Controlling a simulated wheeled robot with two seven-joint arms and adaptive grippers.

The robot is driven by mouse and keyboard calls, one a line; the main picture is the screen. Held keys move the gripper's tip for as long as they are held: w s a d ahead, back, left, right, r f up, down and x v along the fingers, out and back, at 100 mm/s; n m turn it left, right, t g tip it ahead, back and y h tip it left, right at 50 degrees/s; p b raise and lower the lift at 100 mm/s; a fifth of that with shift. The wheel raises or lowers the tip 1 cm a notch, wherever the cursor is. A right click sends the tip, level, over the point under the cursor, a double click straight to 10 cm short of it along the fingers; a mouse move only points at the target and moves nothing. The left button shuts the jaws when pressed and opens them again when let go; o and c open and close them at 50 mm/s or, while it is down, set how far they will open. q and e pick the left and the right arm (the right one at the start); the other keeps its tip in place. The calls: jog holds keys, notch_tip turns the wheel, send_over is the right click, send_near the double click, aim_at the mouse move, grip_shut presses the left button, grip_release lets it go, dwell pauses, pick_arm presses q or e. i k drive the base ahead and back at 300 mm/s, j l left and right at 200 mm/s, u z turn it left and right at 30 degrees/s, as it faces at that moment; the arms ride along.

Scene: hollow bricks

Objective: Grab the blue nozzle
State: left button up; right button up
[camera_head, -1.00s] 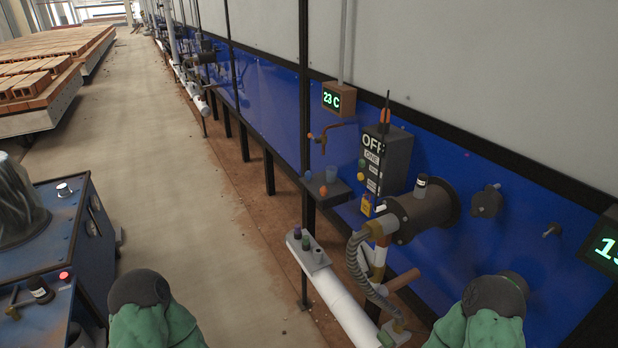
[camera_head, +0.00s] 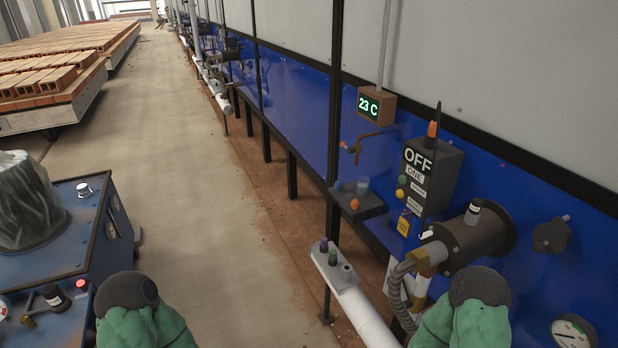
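A small blue piece (camera_head: 337,185), which may be the blue nozzle, sits at the left end of a dark wall shelf (camera_head: 352,211). An orange piece (camera_head: 354,204) and a translucent blue cup (camera_head: 363,184) are on the same shelf. Purple (camera_head: 323,244), green (camera_head: 332,257) and dark (camera_head: 346,267) nozzle-like pieces stand on a grey plate (camera_head: 334,273) on the white pipe below. Two green arm parts of mine with dark round ends show at the bottom edge. Neither gripper can be seen, and both are apart from the shelf in this view.
A control box marked OFF (camera_head: 429,176) and a dark cylinder with a hose (camera_head: 470,236) stick out from the blue wall at right. A blue machine (camera_head: 95,230) stands at left. Brick stacks (camera_head: 50,80) lie beyond. The concrete floor (camera_head: 215,220) between is clear.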

aim_at(337, 184)
jog(key=i+j+u, duration=0.3)
jog(key=i, duration=0.6)
jog(key=i+j+u, duration=0.1)
jog(key=i+u, duration=0.2)
jog(key=i, duration=0.6)
